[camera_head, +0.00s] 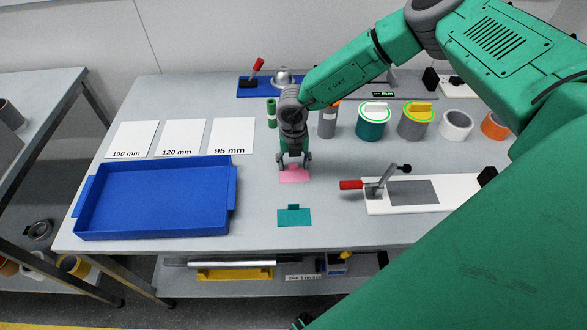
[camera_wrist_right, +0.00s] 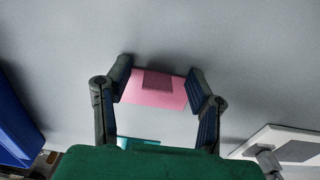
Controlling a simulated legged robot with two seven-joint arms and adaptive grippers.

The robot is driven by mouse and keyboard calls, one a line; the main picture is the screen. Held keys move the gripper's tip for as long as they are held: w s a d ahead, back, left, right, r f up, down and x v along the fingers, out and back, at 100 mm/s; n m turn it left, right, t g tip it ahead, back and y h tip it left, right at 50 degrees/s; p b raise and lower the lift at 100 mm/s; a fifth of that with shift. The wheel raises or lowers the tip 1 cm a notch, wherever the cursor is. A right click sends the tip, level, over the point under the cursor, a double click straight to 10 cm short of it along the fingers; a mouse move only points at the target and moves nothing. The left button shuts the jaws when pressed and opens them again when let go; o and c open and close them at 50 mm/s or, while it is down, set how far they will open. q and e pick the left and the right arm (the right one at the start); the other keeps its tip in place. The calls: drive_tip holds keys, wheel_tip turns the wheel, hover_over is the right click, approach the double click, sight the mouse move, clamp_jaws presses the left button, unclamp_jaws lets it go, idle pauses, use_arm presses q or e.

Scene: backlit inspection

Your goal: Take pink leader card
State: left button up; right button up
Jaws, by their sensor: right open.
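The pink leader card (camera_head: 294,176) lies on the grey table near its middle, partly hidden by my right gripper (camera_head: 294,160). In the right wrist view the pink card (camera_wrist_right: 150,98) shows between the fingertips, with a darker raised patch on it. My right gripper (camera_wrist_right: 160,75) is open, its fingers on either side of the card, pointing down over it. I cannot tell whether the fingertips touch the card. My left gripper is not clearly in view.
A teal card (camera_head: 294,217) lies just in front. A blue tray (camera_head: 84,205) stands at the left, with white labelled cards (camera_head: 231,133) behind it. A white clamp board (camera_head: 450,205) with a red-handled clamp is at the right. Several rolls and cans, such as a teal one (camera_head: 372,125), stand behind.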

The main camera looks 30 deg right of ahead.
drive_tip(key=shift+d, duration=0.15)
drive_tip(key=shift+s, duration=0.1)
drive_tip(key=c, duration=0.4)
drive_tip(key=shift+a, duration=0.2)
drive_tip(key=c, duration=0.5)
drive_tip(key=shift+o, duration=0.2)
drive_tip(key=shift+a, duration=0.2)
drive_tip(key=shift+r, duration=0.1)
